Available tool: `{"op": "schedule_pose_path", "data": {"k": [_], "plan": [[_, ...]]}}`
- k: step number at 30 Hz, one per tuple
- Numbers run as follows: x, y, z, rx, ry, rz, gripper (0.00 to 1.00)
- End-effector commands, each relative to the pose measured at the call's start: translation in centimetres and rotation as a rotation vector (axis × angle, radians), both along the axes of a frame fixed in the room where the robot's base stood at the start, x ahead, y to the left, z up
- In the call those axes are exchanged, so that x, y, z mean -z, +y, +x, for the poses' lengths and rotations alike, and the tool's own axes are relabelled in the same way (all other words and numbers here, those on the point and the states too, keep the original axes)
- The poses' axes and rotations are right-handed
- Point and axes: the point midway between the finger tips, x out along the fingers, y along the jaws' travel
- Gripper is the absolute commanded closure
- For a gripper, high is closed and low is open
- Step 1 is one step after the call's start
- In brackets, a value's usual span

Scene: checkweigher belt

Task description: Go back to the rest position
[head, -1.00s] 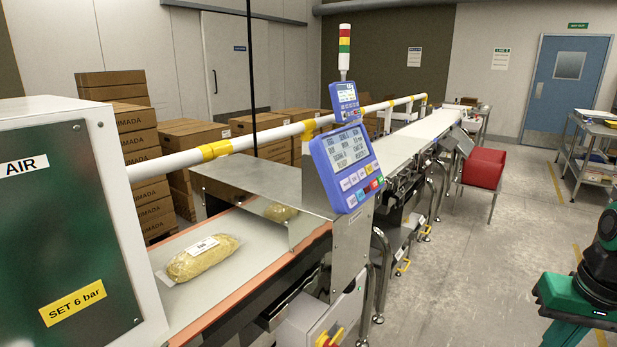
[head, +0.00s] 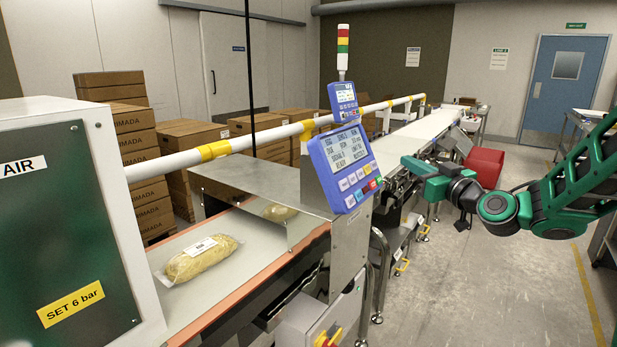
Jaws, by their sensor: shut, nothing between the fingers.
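My gripper (head: 411,164) is at the end of my green and black arm, which reaches in from the right edge. It is shut and empty, held in the air to the right of the blue control panel (head: 350,165), apart from it. Behind it in the picture are the far conveyor section and a red bin (head: 487,166), which my arm partly hides. The fingers are small here, so their detail is hard to make out.
A yellowish bag (head: 202,260) with a white label lies on the near belt (head: 250,235), before a metal hood (head: 262,180). A green-fronted cabinet (head: 60,235) stands at left. Stacked cartons (head: 190,150) stand behind the belt. The floor (head: 480,290) at right is clear.

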Motion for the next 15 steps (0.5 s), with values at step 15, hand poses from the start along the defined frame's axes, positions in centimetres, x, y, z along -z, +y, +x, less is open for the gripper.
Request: {"op": "schedule_pose_path", "data": {"k": [15], "plan": [[1.4, 3.0, 2.6, 0.007, -0.027, 0.017, 1.00]]}}
